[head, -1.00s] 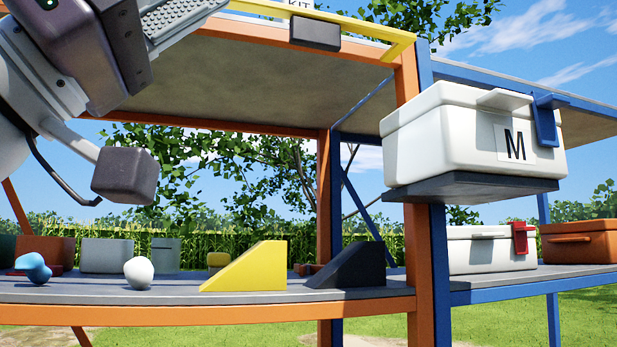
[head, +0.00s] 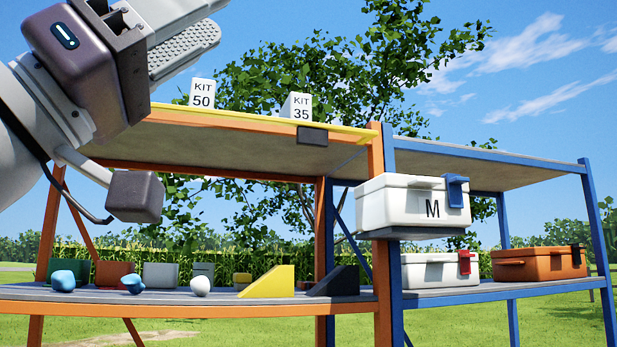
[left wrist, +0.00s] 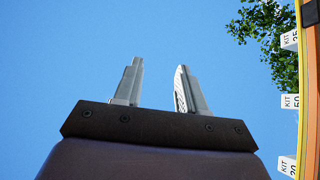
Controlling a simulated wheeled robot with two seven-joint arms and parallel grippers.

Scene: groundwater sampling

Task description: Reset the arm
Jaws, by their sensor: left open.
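My left arm comes in from the upper left in the head view. Its gripper (head: 185,45) is raised above the level of the orange shelf's top (head: 260,125), and part of it is cut off by the frame. In the left wrist view the left gripper (left wrist: 158,85) has its two fingers apart, with only blue sky between them. It is open and holds nothing. My right gripper is in neither view.
White KIT 50 (head: 202,92) and KIT 35 (head: 297,106) signs stand on the orange shelf. Below are a yellow wedge (head: 268,282), a dark wedge (head: 337,282) and several rounded lumps. A white M box (head: 413,203) sits by the blue rack (head: 585,220).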

